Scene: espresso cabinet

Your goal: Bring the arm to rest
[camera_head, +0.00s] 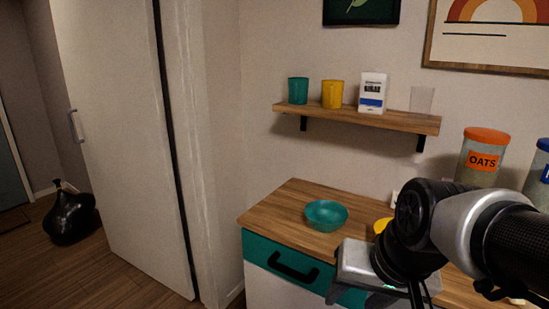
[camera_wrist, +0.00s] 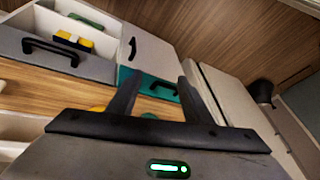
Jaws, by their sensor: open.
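My gripper (camera_wrist: 158,77) is open in the wrist view, with its two dark fingers apart and nothing held between them. In the head view my arm comes in from the right and hangs over the wooden counter (camera_head: 290,196), close to the teal drawer front. The fingertips are hidden there. A teal bowl (camera_head: 326,215) stands on the counter to the left of my gripper. A yellow item (camera_head: 382,225) is partly hidden behind my wrist.
A shelf (camera_head: 360,117) holds cups and a white carton. An oats jar (camera_head: 482,157) stands behind my arm. The wrist view shows an open drawer (camera_wrist: 68,62) with a yellow item inside. A white door (camera_head: 120,130) and black bag (camera_head: 70,215) are at left.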

